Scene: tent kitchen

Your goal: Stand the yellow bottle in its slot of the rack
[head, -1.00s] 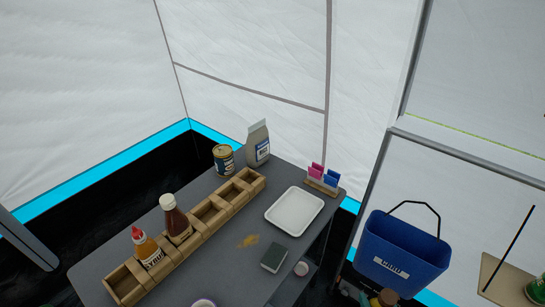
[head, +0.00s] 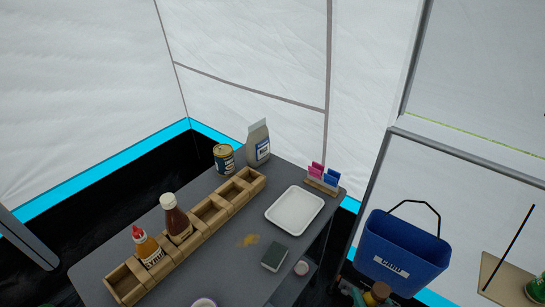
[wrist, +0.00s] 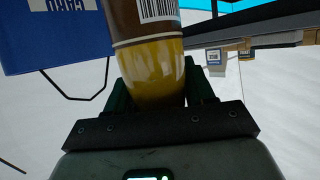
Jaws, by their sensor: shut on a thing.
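My gripper (wrist: 147,95) is shut on the yellow bottle (wrist: 153,72), which has a brown label with a barcode and fills the upper middle of the wrist view. In the head view the bottle (head: 379,291) shows only in part at the bottom edge, below the blue bin and right of the table. The wooden rack (head: 194,245) runs along the left of the table. An orange syrup bottle (head: 146,246) with a red cap and a brown bottle (head: 176,218) with a white cap stand in it. Its near-end slot and several farther slots look empty.
A yellow smear lies mid-table. The blue bin (head: 400,250) hangs at the right.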

